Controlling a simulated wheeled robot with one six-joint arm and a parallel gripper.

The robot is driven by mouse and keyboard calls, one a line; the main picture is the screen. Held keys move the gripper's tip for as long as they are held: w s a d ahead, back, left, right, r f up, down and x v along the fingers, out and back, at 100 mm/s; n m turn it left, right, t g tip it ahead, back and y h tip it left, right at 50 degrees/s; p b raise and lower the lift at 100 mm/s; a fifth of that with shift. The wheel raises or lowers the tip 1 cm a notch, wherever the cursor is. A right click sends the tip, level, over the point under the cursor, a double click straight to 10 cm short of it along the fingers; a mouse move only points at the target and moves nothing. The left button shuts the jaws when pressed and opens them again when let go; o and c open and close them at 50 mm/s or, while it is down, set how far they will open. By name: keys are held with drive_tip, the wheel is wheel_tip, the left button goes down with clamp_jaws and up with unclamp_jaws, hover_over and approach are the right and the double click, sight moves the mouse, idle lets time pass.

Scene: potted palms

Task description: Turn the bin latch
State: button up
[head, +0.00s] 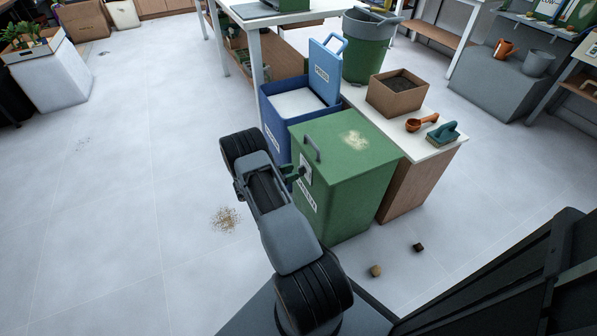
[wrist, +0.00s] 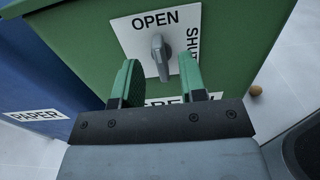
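The green bin (head: 352,172) stands with its lid down; a dark handle (head: 312,149) is on the lid. On its front is a white latch plate (wrist: 128,42), marked OPEN along the top and SHUT down the right side. The grey latch (wrist: 160,58) sits mid-plate as a short lever, roughly upright in the wrist view; which word it points to is hard to tell. My gripper (wrist: 158,80) is open, its green-padded fingers apart on either side below the latch, with nothing between them. In the head view my gripper (head: 296,173) is close to the plate, partly covering it.
A blue PAPER bin (head: 272,128) with raised lid (head: 325,72) stands beside the green bin. Open floor lies left.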

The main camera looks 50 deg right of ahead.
sight(301, 171)
drive_tip(key=shift+x, duration=1.6)
clamp_jaws()
